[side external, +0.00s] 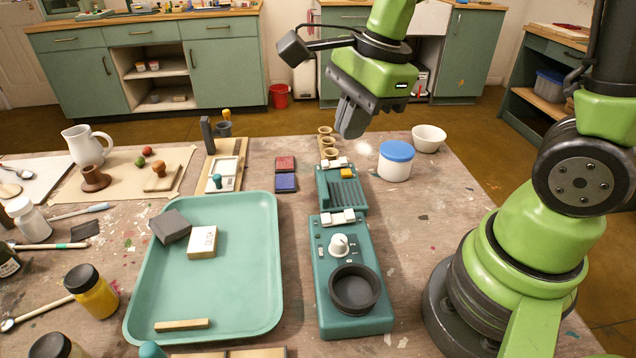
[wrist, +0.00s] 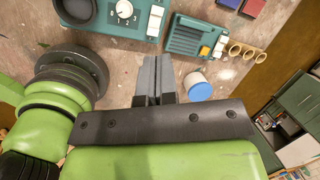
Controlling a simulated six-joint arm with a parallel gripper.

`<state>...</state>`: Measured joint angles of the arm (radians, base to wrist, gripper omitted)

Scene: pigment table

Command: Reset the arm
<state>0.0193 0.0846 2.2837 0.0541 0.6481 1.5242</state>
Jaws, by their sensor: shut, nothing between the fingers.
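My gripper (side external: 352,118) is shut and empty. It hangs in the air above the far side of the table, behind the teal devices and left of a white jar with a blue lid (side external: 396,160). In the wrist view my gripper (wrist: 155,62) shows its two grey fingers pressed together, with bare table below them. The blue-lidded jar (wrist: 197,86) is just right of the fingers there, apart from them. My arm stands at the right of the side view.
A teal device with a knob and black dish (side external: 352,290) and a second teal device (side external: 342,190) stand mid-table. A green tray (side external: 240,280) holds a dark block and a pale block. A white bowl (side external: 429,138), small rings (side external: 329,143) and a white jug (side external: 86,146) stand farther back.

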